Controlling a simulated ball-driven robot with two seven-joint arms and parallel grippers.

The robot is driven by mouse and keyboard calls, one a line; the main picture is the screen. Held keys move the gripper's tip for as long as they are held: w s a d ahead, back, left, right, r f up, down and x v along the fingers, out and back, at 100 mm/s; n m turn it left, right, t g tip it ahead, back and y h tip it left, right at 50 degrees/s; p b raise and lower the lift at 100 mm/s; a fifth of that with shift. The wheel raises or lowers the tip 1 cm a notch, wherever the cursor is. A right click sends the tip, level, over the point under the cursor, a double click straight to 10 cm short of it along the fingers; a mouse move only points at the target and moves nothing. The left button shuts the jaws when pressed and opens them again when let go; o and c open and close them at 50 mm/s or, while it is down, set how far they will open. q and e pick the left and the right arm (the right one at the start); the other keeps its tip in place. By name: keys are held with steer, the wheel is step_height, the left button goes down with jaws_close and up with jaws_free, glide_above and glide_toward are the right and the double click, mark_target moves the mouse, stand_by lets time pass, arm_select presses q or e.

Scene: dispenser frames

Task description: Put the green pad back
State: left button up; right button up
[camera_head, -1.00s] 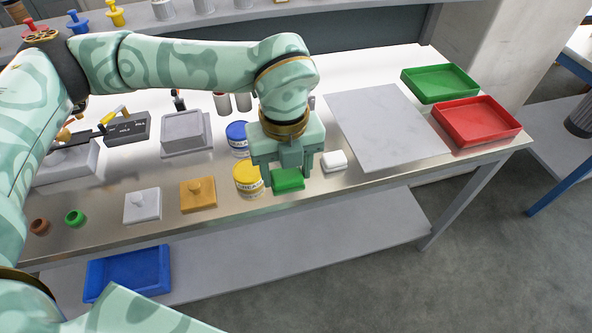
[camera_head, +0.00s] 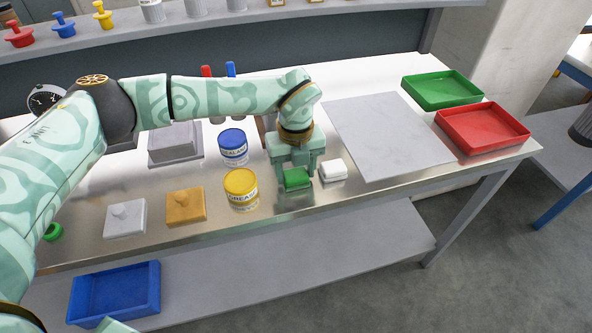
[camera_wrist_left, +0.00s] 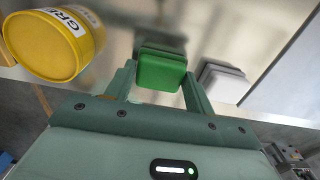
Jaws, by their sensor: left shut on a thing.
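The green pad (camera_head: 297,181) is a small green block near the front edge of the metal bench, right of the yellow can. My left gripper (camera_head: 295,174) points down and is shut on the green pad. In the left wrist view the green pad (camera_wrist_left: 161,70) sits between the two fingers (camera_wrist_left: 160,88). I cannot tell whether its underside touches the bench. A white pad (camera_head: 333,170) lies just to its right, apart from it; it also shows in the left wrist view (camera_wrist_left: 225,82). My right gripper is not in view.
The yellow can (camera_head: 240,184) and blue can (camera_head: 233,145) stand left of the gripper. A grey board (camera_head: 388,135), green tray (camera_head: 441,91) and red tray (camera_head: 482,129) lie right.

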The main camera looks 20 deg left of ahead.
mark_target(296, 173)
arm_select(q)
steer(key=shift+r, duration=0.15)
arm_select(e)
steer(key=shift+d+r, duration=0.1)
arm_select(q)
steer(key=shift+s, duration=0.1)
steer(key=o, duration=0.9)
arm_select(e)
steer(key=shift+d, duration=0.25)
arm_select(q)
steer(key=shift+o, duration=0.2)
step_height(296, 173, up, 12)
steer(key=p, duration=0.3)
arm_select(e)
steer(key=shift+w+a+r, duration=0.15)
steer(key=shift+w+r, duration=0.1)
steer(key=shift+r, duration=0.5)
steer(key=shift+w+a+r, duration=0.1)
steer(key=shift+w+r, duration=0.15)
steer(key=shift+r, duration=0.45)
